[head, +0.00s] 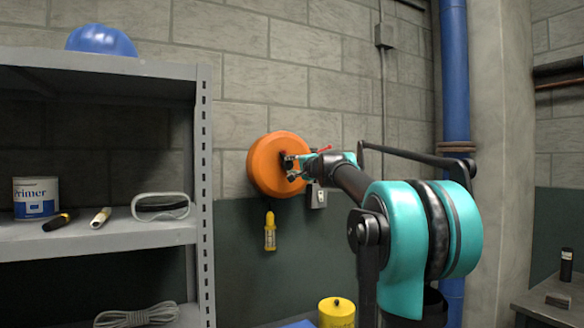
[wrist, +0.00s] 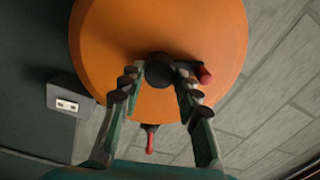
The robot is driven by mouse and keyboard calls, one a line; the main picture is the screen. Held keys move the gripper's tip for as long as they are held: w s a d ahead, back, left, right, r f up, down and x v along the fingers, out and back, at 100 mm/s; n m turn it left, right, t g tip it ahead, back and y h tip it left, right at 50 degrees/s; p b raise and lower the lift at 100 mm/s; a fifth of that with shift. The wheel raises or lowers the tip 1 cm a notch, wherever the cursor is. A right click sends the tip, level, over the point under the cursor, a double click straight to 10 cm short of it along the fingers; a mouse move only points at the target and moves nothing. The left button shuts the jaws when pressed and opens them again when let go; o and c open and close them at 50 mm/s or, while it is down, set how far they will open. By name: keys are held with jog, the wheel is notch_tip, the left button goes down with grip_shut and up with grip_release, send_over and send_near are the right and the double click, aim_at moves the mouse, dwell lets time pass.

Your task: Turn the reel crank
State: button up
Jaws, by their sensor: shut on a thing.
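The orange reel (head: 268,176) is a round drum mounted on the block wall, and it fills the upper part of the wrist view (wrist: 110,40). The reel crank has a round black hub (wrist: 160,66) at the reel's face and a red grip (wrist: 205,76) to its right in the wrist view. My gripper (head: 290,167) is at the reel's face. In the wrist view its two fingers (wrist: 161,76) are on either side of the black hub part of the crank and shut on it. The red grip is outside the fingers. The fingers hide part of the crank arm.
A wall outlet (head: 318,196) is close to the reel. A grey shelf (head: 100,240) stands at the left. A yellow cylinder (head: 336,312) is below, and a blue pipe (head: 455,70) runs up the wall.

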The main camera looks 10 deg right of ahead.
jog(key=shift+m, duration=2.2)
jog(key=o, duration=0.9)
jog(key=v, duration=1.2)
